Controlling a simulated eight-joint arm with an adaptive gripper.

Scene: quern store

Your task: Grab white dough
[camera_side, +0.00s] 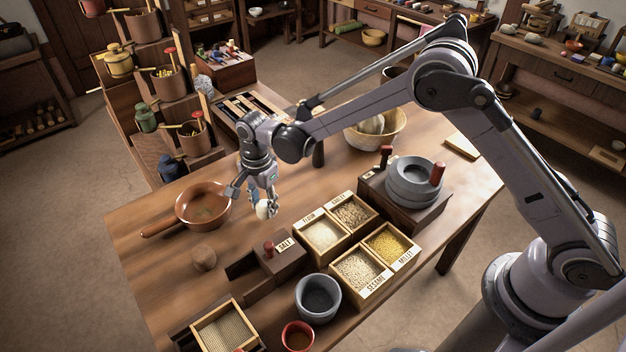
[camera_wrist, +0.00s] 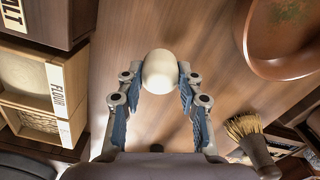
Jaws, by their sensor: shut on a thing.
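The white dough (camera_wrist: 160,72) is a smooth, rounded white lump between the two fingertips in the wrist view. My gripper (camera_wrist: 158,88) is shut on it, with one blue-padded finger on each side. In the side view, my gripper (camera_side: 265,203) points down over the wooden table, and the white dough (camera_side: 262,211) shows at its fingertips, partly hidden by the fingers. I cannot tell whether the dough touches the table.
A brown pan (camera_side: 204,205) stands left of my gripper. Grain boxes (camera_side: 345,222), a salt box (camera_side: 276,262) and a grey bowl (camera_side: 318,299) stand to the right and front. A stone quern (camera_side: 413,182) is farther right. A brush (camera_wrist: 246,135) shows in the wrist view.

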